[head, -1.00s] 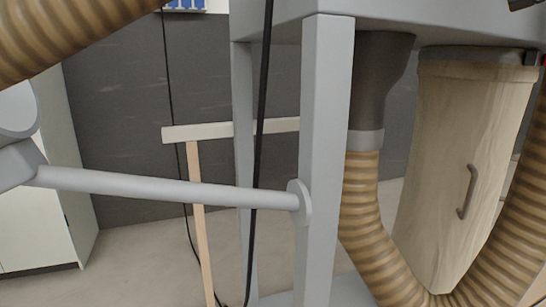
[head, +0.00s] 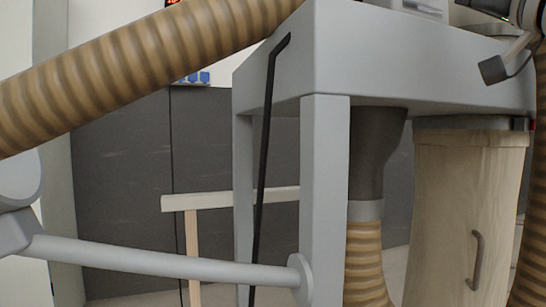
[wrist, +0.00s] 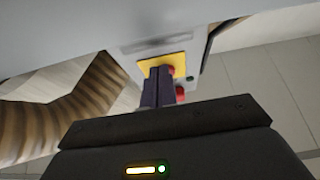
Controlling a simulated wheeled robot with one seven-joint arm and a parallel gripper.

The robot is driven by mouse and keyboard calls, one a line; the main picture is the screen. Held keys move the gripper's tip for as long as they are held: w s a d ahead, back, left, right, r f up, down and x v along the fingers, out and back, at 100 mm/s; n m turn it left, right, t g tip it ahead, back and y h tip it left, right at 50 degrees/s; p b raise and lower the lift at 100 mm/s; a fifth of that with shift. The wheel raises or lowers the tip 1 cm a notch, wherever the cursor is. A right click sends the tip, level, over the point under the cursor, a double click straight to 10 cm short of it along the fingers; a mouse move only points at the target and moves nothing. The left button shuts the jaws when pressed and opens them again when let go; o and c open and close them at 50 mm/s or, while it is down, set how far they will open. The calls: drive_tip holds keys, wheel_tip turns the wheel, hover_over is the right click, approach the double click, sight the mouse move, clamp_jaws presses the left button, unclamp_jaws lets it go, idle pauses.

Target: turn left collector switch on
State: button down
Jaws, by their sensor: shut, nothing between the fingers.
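In the wrist view, the switch box has a yellow plate (wrist: 182,60) on a grey housing. I cannot tell whether the fingertips touch the switch. In the head view, a small red spot (head: 531,125) shows at the right end of the grey machine; the switch face is not clear there.
A grey machine frame (head: 420,65) stands at the right, with a cloth collector bag (head: 450,210) below it. A ribbed brown hose (head: 130,75) crosses the upper left. Another hose hangs below the dark funnel (head: 375,150). A wooden stand (head: 230,199) is behind.

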drive_tip(key=shift+s+a+b, duration=0.2)
drive_tip(key=shift+a+b, duration=0.2)
drive_tip(key=shift+a, duration=0.15)
drive_tip(key=shift+s+a+r, duration=0.1)
drive_tip(key=shift+a+r, duration=0.1)
drive_tip(key=shift+a, duration=0.05)
idle(0.4)
drive_tip(key=s+d+b, duration=0.1)
drive_tip(key=s+d, duration=0.1)
drive_tip(key=s, duration=0.3)
drive_tip(key=shift+s+f, duration=0.35)
drive_tip(key=shift+f, duration=0.05)
drive_tip(key=shift+f, duration=0.1)
